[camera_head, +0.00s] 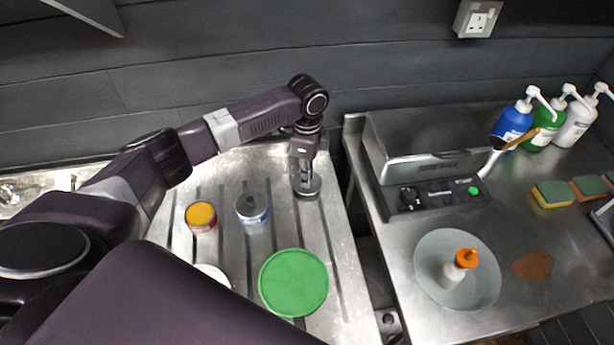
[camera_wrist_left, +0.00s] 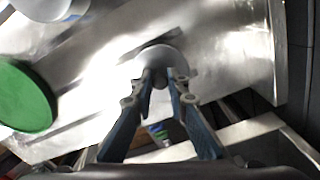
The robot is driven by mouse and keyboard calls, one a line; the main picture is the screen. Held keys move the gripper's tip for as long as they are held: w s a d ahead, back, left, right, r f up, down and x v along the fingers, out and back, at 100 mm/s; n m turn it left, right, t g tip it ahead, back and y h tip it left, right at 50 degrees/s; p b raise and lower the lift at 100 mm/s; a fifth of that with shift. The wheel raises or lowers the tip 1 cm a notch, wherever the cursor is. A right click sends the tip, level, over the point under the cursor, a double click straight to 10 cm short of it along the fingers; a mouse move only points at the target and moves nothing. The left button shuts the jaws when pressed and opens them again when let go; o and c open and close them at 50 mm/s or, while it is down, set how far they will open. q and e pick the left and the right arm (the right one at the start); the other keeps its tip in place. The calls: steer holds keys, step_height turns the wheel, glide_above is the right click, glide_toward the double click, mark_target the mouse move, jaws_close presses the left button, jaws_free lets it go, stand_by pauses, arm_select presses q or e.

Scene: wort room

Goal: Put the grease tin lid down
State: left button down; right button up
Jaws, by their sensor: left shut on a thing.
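My left gripper (camera_head: 305,178) points down over the right part of the ribbed metal drainer (camera_head: 330,240). It is shut on the grease tin lid (camera_head: 308,192), a small grey disc at the fingertips. In the left wrist view the lid (camera_wrist_left: 168,56) shows as a pale round disc beyond the fingertips of the gripper (camera_wrist_left: 163,80), which close on its middle. I cannot tell whether the lid touches the drainer. A tin with a blue and white label (camera_head: 252,209) and a red tin with a yellow top (camera_head: 201,216) stand to its left. My right gripper is not in view.
A green round disc (camera_head: 293,283) lies in front on the drainer, with a partly hidden white one (camera_head: 212,272) beside it. A gap separates the drainer from the right counter, which holds a grey appliance (camera_head: 425,145) and a plate (camera_head: 430,255) bearing an orange-capped bottle (camera_head: 461,263).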

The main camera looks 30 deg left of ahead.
arm_select(q)
steer(key=shift+f, duration=0.75)
steer(key=shift+f, duration=0.15)
steer(key=c, duration=1.9)
jaws_free()
step_height(320, 180, up, 12)
steer(key=shift+r+b, duration=0.2)
steer(key=shift+b, duration=1.05)
